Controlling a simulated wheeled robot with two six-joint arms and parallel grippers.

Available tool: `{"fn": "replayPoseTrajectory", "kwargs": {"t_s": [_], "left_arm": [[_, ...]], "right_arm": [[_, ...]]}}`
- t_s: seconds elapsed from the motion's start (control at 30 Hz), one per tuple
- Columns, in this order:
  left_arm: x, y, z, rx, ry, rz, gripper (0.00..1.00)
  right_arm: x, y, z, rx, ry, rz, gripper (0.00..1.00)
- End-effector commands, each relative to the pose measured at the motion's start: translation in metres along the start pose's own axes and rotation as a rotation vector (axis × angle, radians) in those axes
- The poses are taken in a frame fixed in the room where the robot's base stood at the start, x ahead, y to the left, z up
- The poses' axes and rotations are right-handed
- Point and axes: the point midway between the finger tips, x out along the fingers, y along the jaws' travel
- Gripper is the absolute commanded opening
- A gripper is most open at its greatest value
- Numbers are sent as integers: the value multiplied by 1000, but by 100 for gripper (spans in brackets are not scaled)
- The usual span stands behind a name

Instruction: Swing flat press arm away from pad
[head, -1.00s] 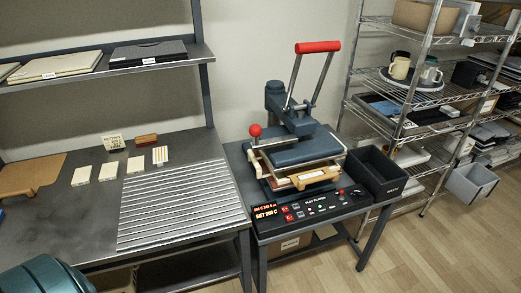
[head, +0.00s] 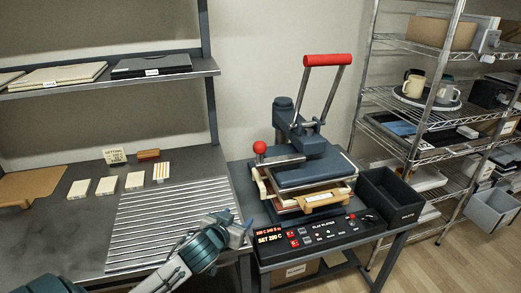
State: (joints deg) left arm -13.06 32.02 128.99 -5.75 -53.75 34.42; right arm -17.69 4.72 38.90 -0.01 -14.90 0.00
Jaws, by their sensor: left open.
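The flat press (head: 300,172) stands on a small table in the middle of the head view. Its dark upper plate lies over the lower pad, with pale edges and a wooden front handle (head: 325,197) between them. A red-gripped lever (head: 328,60) stands raised above the press. A red ball knob (head: 259,147) sits on a rod at the press's left side. My left gripper (head: 238,226) is open and empty, low in front and to the left of the press, apart from it. My right gripper is not in view.
The control box (head: 318,231) lies in front of the press. A black bin (head: 388,198) stands close on its right. A ribbed metal rack (head: 165,222) covers the left bench near my left arm. A wire shelf with mugs (head: 413,85) stands at right.

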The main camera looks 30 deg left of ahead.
Motion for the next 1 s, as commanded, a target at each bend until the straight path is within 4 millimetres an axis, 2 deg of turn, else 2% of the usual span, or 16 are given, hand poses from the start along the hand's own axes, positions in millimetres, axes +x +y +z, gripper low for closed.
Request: {"fn": "replayPoseTrajectory", "kwargs": {"t_s": [0.03, 0.1, 0.2, 0.3, 0.4, 0.57, 1.0], "left_arm": [[8, -7, -28, -6, 76, 8, 58], [15, -14, -65, -23, 176, 31, 58], [20, -22, -110, -45, 296, 70, 58], [20, -26, -139, -58, 369, 103, 58], [21, -28, -152, -65, 399, 118, 58], [31, -27, -160, -72, 403, 120, 58], [99, -18, -189, -72, 401, 121, 58]], "right_arm": [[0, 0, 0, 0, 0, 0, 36], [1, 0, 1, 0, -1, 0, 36], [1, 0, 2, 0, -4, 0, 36], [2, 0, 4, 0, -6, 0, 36], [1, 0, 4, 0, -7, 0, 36], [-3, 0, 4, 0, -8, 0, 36], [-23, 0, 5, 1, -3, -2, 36]]}}
